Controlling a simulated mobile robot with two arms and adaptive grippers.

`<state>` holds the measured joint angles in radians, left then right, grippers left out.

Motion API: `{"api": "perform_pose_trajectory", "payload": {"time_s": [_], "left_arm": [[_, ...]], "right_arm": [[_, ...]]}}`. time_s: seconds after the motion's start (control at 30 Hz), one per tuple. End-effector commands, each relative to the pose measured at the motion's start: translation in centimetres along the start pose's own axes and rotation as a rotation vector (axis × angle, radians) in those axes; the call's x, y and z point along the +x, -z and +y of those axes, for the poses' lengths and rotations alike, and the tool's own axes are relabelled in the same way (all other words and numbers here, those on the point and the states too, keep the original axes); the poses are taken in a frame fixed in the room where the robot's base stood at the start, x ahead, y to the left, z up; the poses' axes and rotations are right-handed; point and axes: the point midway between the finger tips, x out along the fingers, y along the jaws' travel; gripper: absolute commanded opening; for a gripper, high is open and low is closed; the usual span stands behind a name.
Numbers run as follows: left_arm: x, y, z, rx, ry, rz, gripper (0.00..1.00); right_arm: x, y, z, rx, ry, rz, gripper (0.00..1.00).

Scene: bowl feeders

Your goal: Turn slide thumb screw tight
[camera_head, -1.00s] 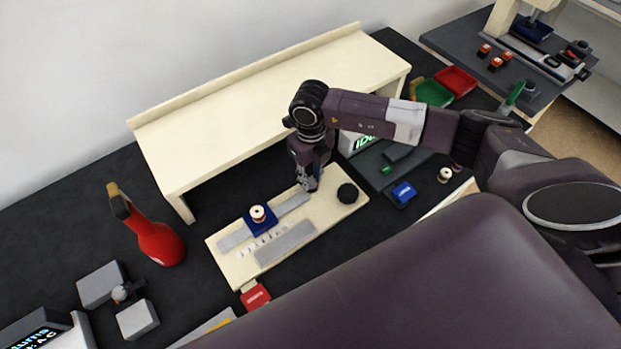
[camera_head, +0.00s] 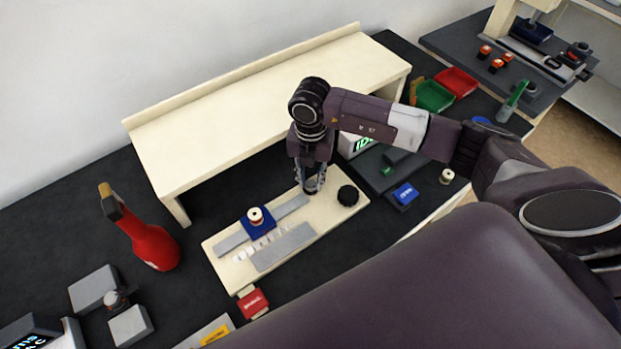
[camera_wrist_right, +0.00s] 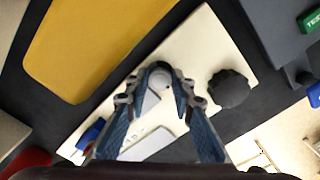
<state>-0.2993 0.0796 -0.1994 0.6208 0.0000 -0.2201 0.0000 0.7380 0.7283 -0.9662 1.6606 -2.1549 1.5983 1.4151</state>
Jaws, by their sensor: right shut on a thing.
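A cream board (camera_head: 225,268) lies on the dark table with two grey strips on it. My right gripper (camera_head: 311,188) points down at the right end of that strip, apart from the blue block. In the right wrist view its fingers (camera_wrist_right: 160,88) are on both sides of a small round grey knob (camera_wrist_right: 158,75), shut on it. A black ribbed knob (camera_head: 347,195) stands on the board to the right; it also shows in the wrist view (camera_wrist_right: 229,88). My left gripper is out of view.
A cream raised shelf (camera_head: 270,85) stands behind the board. A red bottle (camera_head: 155,245) stands to the left. A red tag (camera_head: 253,302) lies at the board's front corner. A blue block (camera_head: 404,194) and green and red trays (camera_head: 458,83) are to the right.

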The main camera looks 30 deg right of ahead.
Motion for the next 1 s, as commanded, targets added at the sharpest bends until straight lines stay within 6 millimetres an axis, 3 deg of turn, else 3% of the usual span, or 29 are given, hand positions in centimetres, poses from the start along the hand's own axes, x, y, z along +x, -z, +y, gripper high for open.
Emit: {"api": "perform_pose_trajectory", "payload": {"time_s": [0.3,0.8,0.83,1.0], "left_arm": [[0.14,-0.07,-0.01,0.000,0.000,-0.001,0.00],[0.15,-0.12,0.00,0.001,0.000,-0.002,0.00],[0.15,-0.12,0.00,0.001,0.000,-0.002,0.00],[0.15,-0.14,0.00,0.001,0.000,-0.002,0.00]], "right_arm": [[-0.20,-0.18,0.05,0.113,-0.003,-0.004,0.00],[-0.24,-0.22,0.07,0.131,-0.004,-0.006,0.00],[-0.24,-0.23,0.07,0.131,-0.004,-0.006,0.24],[-0.16,-0.15,0.05,0.130,-0.003,-0.004,0.40]]}}
